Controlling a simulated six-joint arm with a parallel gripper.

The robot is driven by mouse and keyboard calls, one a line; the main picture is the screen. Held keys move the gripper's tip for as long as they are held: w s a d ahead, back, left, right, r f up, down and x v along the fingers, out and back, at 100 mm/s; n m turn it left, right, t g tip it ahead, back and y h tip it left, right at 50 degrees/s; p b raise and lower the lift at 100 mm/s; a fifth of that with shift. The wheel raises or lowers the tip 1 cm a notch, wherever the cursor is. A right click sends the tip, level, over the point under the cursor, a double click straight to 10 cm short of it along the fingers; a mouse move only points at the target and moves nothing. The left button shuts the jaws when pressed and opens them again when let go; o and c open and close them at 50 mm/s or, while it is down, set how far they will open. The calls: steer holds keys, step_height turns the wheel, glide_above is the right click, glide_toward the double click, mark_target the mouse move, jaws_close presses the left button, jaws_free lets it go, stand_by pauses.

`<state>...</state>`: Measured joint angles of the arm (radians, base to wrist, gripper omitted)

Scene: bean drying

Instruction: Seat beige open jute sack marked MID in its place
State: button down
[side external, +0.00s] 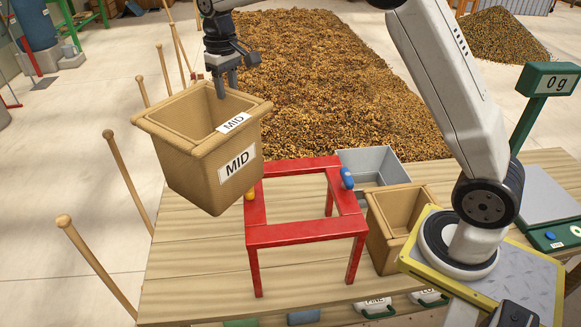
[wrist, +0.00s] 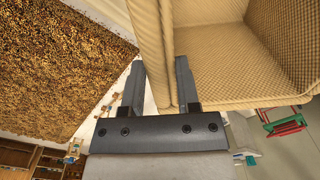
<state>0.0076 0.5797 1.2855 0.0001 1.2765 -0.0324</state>
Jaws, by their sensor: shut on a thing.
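The beige open jute sack (side external: 195,170) marked MID hangs in the air, tilted, at the left of the side external view. Its mouth faces up and it looks empty inside. My gripper (side external: 225,85) is shut on the sack's far wall at the rim. In the wrist view, my gripper's fingers (wrist: 158,85) straddle that wall, with the sack's woven inside (wrist: 285,45) at the right. A red open frame stand (side external: 305,235) stands on the wooden table, to the right of and below the sack. The sack's lower right side overlaps the stand's left edge in the picture; I cannot tell whether they touch.
A scale (side external: 548,80) reads 0g. Wooden posts (side external: 95,265) rise along the left.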

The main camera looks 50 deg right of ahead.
steer(key=shift+s+d+n, duration=0.35)
steer(key=shift+d+n, duration=0.05)
steer(key=shift+d, duration=0.25)
steer(key=s+d+n, duration=0.7)
steer(key=d+n, duration=0.1)
steer(key=d, duration=0.1)
steer(key=shift+s+d, duration=0.25)
steer(key=shift+s, duration=0.05)
steer(key=shift+f, duration=0.2)
glide_above(287, 171)
step_height(287, 171, down, 8)
steer(key=shift+f, duration=0.35)
stand_by(0.3)
steer(key=shift+f, duration=7.65)
steer(key=shift+c, duration=1.3)
jaws_free()
steer(key=shift+f, duration=0.1)
